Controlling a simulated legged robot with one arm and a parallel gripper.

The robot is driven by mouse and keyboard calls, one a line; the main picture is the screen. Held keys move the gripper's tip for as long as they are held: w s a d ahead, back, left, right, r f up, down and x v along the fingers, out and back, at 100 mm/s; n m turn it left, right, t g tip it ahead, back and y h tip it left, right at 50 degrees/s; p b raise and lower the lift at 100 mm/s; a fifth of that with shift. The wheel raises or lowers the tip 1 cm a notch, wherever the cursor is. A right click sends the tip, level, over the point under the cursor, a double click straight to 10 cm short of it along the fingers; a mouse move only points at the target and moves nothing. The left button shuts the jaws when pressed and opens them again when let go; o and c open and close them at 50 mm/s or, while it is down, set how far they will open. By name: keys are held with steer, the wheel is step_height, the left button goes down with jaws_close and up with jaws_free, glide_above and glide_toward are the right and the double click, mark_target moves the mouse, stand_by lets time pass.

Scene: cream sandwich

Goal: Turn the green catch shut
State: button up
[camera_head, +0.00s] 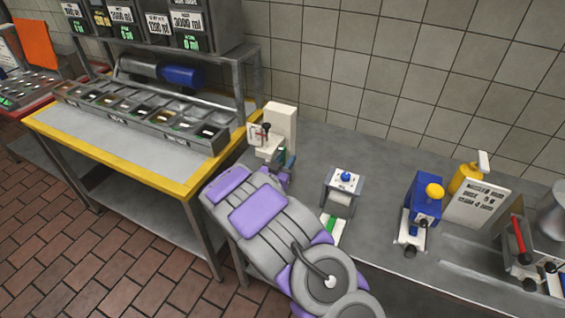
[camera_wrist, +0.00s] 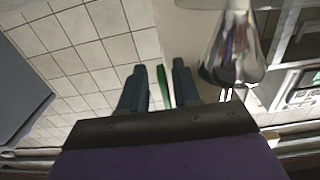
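The green catch (camera_wrist: 163,86) shows in the wrist view as a narrow upright green strip between my two dark blue fingers. My gripper (camera_wrist: 158,80) is open around it, with a gap visible on the left side of the strip; contact on the right side is unclear. In the head view my gripper (camera_head: 287,161) is at the front of a white dispenser-like device (camera_head: 281,122) at the left end of the grey counter. Only a small bit of green shows there, and my arm hides part of the device's lower front.
A small roller stand with a blue knob (camera_head: 346,177) stands right of my arm. A blue and yellow device (camera_head: 424,197) and a white sign (camera_head: 477,205) are farther right. A yellow-edged table (camera_head: 125,158) with ingredient bins is left. A shiny metal object (camera_wrist: 234,52) is close by on the right.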

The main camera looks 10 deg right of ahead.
steer(key=shift+s+a+f, duration=0.1)
steer(key=shift+s+a, duration=0.15)
steer(key=shift+a, duration=0.05)
steer(key=p+v, duration=0.3)
steer(key=v, duration=1.3)
steer(key=shift+s, duration=0.5)
steer(key=shift+o, duration=0.4)
steer(key=shift+a, duration=0.15)
